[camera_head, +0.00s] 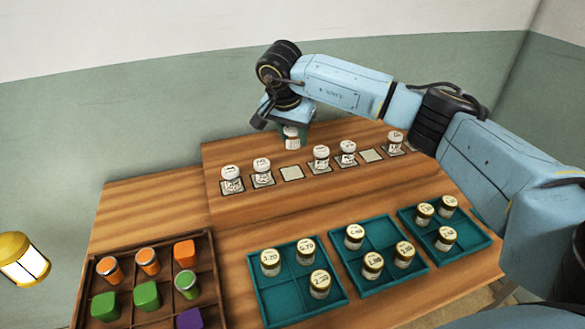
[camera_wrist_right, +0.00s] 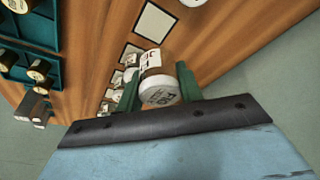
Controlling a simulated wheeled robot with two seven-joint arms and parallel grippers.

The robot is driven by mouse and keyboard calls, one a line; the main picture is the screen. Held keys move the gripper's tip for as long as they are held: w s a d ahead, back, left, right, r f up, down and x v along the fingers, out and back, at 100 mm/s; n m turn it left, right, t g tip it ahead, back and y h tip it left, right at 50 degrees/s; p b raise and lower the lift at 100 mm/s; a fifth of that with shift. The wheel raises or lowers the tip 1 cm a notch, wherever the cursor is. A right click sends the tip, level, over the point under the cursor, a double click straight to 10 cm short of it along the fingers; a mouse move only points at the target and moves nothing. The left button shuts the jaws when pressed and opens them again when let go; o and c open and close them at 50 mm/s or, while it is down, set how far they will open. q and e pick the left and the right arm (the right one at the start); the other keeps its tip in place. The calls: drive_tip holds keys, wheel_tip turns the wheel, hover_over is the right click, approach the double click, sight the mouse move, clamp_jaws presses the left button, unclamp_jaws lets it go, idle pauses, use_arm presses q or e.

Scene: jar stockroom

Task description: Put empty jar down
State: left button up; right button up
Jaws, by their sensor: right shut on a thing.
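My right gripper (camera_head: 287,122) is shut on a white-lidded jar (camera_head: 291,142), over the raised wooden shelf (camera_head: 215,155) behind the row of pads. The jar also shows between the green fingers of the right gripper (camera_wrist_right: 160,84) in the right wrist view, its labelled white lid (camera_wrist_right: 158,92) facing the camera. I cannot tell whether its base touches the wood. Several similar white-lidded jars, such as this one (camera_head: 231,181), stand on pads along the shelf. Bare pads show between them, one left of centre (camera_head: 291,173) and one farther right (camera_head: 371,156). My left gripper is out of view.
Teal trays (camera_head: 258,300) with several gold-lidded jars sit on the lower tabletop in front. A brown divided crate (camera_head: 78,318) holds orange, green and purple items at the front left. A yellow lantern (camera_head: 22,258) is at the far left. My right arm spans the right side.

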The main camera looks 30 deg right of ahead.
sight(288, 142)
drive_tip(key=shift+f, duration=4)
drive_tip(key=shift+f, duration=0.1)
drive_tip(key=o, duration=1)
drive_tip(key=v, duration=1.2)
